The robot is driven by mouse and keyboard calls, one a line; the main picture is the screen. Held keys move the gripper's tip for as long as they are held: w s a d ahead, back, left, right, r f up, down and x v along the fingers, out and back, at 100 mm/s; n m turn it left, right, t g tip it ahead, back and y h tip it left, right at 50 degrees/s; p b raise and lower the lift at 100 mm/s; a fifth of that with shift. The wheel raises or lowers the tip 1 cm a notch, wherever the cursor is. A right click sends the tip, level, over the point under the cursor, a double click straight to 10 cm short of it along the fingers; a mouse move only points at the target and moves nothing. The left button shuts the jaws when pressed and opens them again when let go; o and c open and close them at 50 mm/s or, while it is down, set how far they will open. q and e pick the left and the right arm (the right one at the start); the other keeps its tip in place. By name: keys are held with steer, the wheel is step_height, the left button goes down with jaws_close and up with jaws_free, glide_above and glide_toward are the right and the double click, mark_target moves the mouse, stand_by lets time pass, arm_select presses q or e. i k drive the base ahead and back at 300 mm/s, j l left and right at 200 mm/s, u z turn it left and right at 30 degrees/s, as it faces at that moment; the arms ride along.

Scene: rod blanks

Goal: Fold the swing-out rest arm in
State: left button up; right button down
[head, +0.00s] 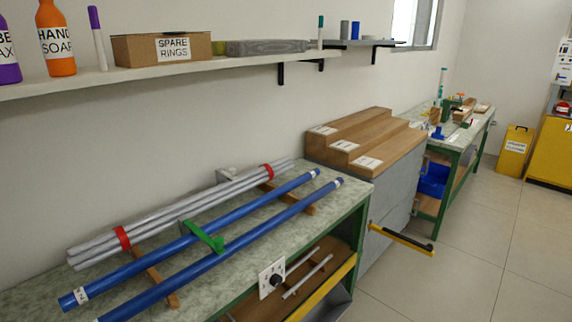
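The swing-out rest arm (402,239) appears to be the yellow and black bar that juts out to the right from the lower front of the grey cabinet (385,195). It stands out over the floor, with a dark end piece at its free end. Its hinge side is near the bench's right end and is too small to make out. Neither of my grippers is in view.
Blue rods (205,238) and a bundle of grey rods (180,215) lie on the bench (335,195). A stepped wooden block (365,135) tops the cabinet. A shelf (200,68) runs above. The tiled floor (470,250) at the right is clear.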

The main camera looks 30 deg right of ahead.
mark_target(427, 249)
steer(key=i+l+u, duration=0.1)
steer(key=l, duration=0.7)
steer(key=i+l+u, duration=0.15)
steer(key=l, duration=0.65)
steer(key=l+u, duration=0.15)
steer(key=l, duration=0.3)
steer(key=l+u, duration=0.15)
steer(key=l, duration=0.35)
steer(key=l+u, duration=0.1)
steer(key=l, duration=0.35)
steer(key=l+u, duration=0.15)
steer(key=l, duration=0.35)
steer(key=l+u, duration=0.15)
steer(key=l, duration=0.3)
steer(key=k+l+u, duration=0.15)
steer(key=l, duration=0.3)
steer(key=k+l+u, duration=0.15)
steer(key=l, duration=0.3)
steer(key=k+l+u, duration=0.15)
steer(key=l, duration=0.3)
steer(key=k+l, duration=0.1)
steer(key=l, duration=0.25)
steer(key=k+l+u, duration=0.1)
steer(key=l, duration=0.25)
steer(key=k+l, duration=0.15)
steer(key=l, duration=0.15)
steer(key=k+l+u, duration=0.1)
steer(key=l, duration=0.25)
